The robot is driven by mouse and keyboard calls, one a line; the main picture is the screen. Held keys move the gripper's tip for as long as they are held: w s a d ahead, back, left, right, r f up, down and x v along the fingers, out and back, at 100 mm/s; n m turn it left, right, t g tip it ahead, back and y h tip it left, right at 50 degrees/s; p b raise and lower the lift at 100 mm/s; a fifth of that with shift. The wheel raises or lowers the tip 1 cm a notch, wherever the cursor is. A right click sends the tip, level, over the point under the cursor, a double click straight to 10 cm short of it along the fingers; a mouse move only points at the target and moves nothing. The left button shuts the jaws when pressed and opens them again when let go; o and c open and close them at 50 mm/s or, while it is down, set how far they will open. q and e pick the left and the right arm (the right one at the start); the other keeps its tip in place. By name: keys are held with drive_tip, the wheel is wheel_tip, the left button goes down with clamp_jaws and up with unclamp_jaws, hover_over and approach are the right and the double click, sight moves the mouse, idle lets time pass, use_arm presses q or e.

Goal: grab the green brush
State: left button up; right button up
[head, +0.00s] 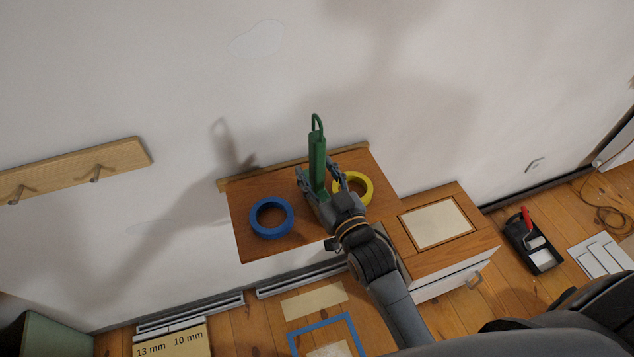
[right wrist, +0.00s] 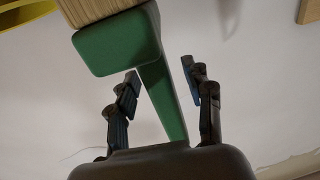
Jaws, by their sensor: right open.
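The green brush (head: 317,155) stands upright over the wooden shelf (head: 245,219), with a looped end at the top. My right gripper (head: 318,174) reaches it from the front, its fingers on either side of the green handle. In the right wrist view the brush's green body (right wrist: 120,45) and pale bristles (right wrist: 97,10) are at the top. Its handle runs down between the spread fingers of my right gripper (right wrist: 162,88), with gaps showing on both sides. The brush's lower end is hidden by the gripper in the head view. My left gripper is not in view.
A blue tape roll (head: 254,222) lies left of the brush and a yellow tape roll (head: 366,190) close on its right. A cabinet (head: 455,258) stands right of the shelf. The wall (head: 400,120) is behind. A paint tray (head: 545,262) is on the floor.

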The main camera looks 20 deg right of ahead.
clamp_jaws()
drive_tip(key=shift+r, duration=0.15)
